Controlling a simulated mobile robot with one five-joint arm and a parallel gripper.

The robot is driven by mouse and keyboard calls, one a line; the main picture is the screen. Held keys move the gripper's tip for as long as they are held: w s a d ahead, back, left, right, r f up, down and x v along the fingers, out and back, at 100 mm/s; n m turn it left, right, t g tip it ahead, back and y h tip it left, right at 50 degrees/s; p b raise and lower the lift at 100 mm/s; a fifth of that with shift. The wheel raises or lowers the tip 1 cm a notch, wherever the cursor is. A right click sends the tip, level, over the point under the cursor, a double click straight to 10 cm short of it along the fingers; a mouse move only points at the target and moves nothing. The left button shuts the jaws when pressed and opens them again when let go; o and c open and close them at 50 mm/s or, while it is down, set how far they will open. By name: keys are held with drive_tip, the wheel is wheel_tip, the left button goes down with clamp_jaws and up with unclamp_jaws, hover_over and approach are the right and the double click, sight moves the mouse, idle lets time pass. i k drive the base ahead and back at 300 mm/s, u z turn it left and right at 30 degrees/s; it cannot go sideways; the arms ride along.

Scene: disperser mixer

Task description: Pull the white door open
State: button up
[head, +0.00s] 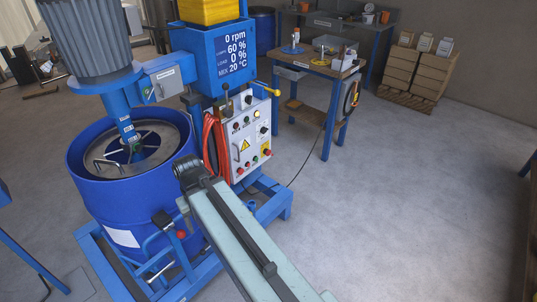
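The only white door-like surface I see is the white front panel (246,146) of the control box on the blue mixer. It carries lamps, buttons, a yellow warning triangle and a red stop button on yellow. It looks shut, flush with its box. No clear door handle can be made out. My arm reaches up from the bottom edge to a dark joint just left of the panel's lower part in the picture. I cannot make out my gripper; it seems hidden behind or below the arm. No contact with the panel is visible.
Red cables (213,142) hang at the panel's left. A blue drum (100,195) stands left, on the blue base frame (275,207). A workbench (318,69) stands behind. The floor (400,200) at right is clear.

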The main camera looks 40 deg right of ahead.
sight(246, 143)
drive_tip(key=u, duration=1.5)
drive_tip(key=k, duration=0.9)
drive_tip(key=z, duration=0.9)
drive_tip(key=i, duration=1.5)
